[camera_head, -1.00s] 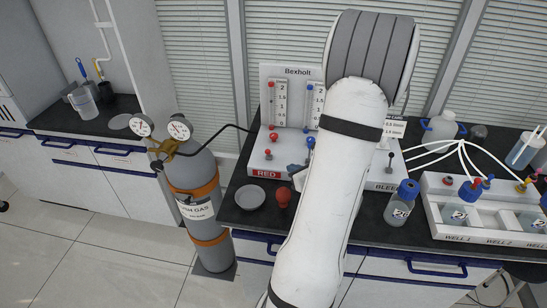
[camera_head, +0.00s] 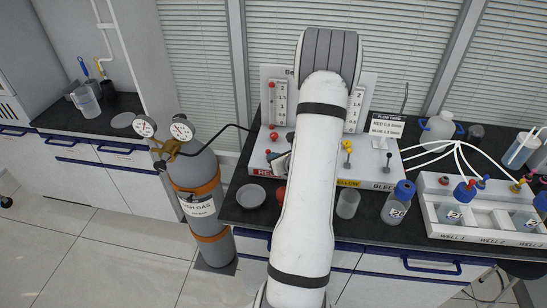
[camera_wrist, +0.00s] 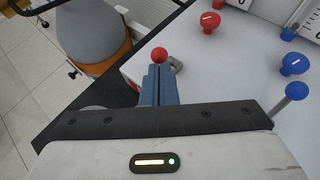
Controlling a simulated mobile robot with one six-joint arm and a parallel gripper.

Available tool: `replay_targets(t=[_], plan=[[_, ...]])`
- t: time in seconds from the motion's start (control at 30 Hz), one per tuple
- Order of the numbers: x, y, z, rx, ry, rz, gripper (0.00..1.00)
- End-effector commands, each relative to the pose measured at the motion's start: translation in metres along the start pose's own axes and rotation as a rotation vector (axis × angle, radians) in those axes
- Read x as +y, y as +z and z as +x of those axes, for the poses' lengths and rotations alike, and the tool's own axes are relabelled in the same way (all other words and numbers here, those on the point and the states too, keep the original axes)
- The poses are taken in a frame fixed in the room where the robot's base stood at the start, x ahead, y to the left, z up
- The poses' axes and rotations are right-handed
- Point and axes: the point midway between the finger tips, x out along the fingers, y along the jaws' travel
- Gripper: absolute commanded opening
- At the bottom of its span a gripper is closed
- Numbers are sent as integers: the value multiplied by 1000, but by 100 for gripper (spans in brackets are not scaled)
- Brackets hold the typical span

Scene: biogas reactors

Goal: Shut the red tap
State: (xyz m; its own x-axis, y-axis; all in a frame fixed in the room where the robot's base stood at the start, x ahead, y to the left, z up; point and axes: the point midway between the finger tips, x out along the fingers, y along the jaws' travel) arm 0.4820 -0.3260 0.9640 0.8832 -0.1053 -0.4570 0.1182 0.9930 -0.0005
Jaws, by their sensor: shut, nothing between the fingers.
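The red tap is a small lever with a red ball end (camera_wrist: 159,55), just beyond my fingertips in the wrist view. It also shows on the white panel as a red ball (camera_head: 267,152) above the RED label (camera_head: 264,172) in the head view. My gripper (camera_wrist: 158,72) is shut and empty, its blue-grey fingers close behind the ball. I cannot tell whether they touch it. In the head view my gripper (camera_head: 281,161) is just right of the tap, partly hidden by my arm. The tap's stem is mostly hidden behind the fingers in the wrist view.
A red round knob (camera_wrist: 210,21) is above the tap, and a blue knob (camera_wrist: 293,64) and a blue ball lever (camera_wrist: 297,90) are to the right. A grey gas cylinder (camera_head: 192,178) stands left of the bench. A grey dish (camera_head: 251,196) lies in front of the panel.

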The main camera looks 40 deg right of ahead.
Motion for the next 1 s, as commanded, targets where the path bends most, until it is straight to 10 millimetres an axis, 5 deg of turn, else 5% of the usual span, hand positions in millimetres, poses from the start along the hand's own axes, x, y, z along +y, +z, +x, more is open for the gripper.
replay_targets(t=[0.03,1.0], plan=[[13,-1,-2,2,4,2,0],[-6,10,2,0,2,-1,0]])
